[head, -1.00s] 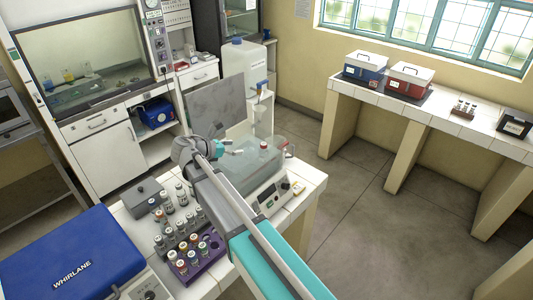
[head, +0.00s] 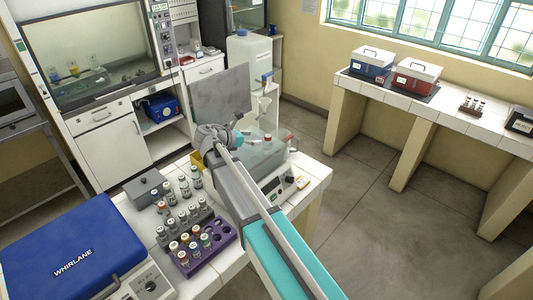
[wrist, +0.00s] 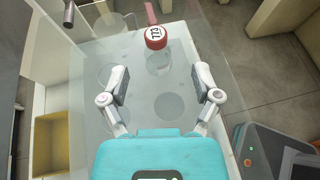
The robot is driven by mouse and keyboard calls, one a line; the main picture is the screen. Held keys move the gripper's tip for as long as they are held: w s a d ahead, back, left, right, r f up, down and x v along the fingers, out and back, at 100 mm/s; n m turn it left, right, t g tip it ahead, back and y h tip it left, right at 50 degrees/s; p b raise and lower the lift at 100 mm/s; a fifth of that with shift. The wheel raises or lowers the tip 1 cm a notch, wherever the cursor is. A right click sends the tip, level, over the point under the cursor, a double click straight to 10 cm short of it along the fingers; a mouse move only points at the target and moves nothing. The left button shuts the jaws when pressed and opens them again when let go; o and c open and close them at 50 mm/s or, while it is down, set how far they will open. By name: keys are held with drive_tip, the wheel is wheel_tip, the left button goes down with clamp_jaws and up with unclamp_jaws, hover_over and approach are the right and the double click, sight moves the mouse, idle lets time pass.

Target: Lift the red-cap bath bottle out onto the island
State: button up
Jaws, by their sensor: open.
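The red-cap bottle (wrist: 156,38) stands in the clear water bath, with dark lettering on its cap; its body is blurred by the water. In the head view its red cap (head: 267,137) shows above the bath (head: 258,149). My gripper (wrist: 160,82) is open and empty, its two fingers spread over the bath. In the wrist view the bottle lies ahead of the fingertips, between their lines and apart from them. In the head view my arm hides the gripper's fingers and part of the bath. The white tiled island (head: 313,178) carries the bath.
A purple rack (head: 222,236) and several capped vials (head: 184,189) stand left of the arm. A blue WHIRLANE machine (head: 72,252) fills the near left. A raised grey panel (head: 220,98) stands behind the bath. A yellow bin (wrist: 54,140) is beside it. Little bare island top shows.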

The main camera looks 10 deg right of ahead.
sight(266, 137)
drive_tip(key=shift+x, duration=1.2)
drive_tip(key=shift+b, duration=0.3)
drive_tip(key=b+x, duration=0.1)
drive_tip(key=x, duration=0.3)
drive_tip(key=shift+w+a+f+b, duration=0.15)
drive_tip(key=shift+w+b, duration=0.1)
drive_tip(key=shift+b, duration=0.15)
drive_tip(key=shift+w+d+f, duration=0.1)
drive_tip(key=shift+w+d, duration=0.1)
drive_tip(key=shift+d, duration=0.3)
drive_tip(key=shift+c, duration=0.3)
clamp_jaws()
